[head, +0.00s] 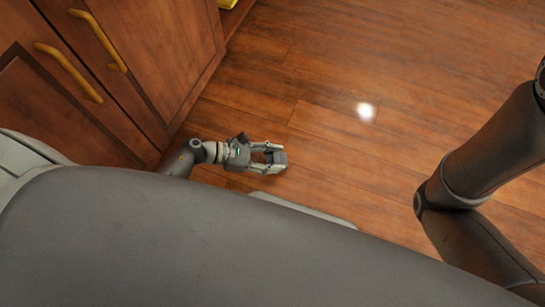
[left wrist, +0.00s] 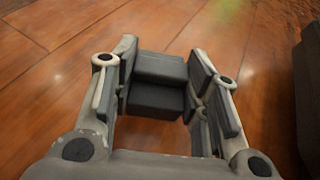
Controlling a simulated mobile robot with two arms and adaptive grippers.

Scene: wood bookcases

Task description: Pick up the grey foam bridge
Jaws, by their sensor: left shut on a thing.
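The grey foam bridge (left wrist: 158,84) is a dark grey block with a step in it. In the left wrist view it sits between the two finger pads of my left gripper (left wrist: 160,82), which is shut on it. In the head view the bridge (head: 280,157) shows as a small dark piece between the tips of my left gripper (head: 276,158), low over the wood floor. I cannot tell whether the bridge touches the floor. My right gripper is out of view.
Wooden cabinet doors (head: 150,55) with yellow handles stand at the upper left, close to my left arm. A yellow thing (head: 228,3) is partly seen at the top edge. The wood floor (head: 400,60) is clear ahead and to the right.

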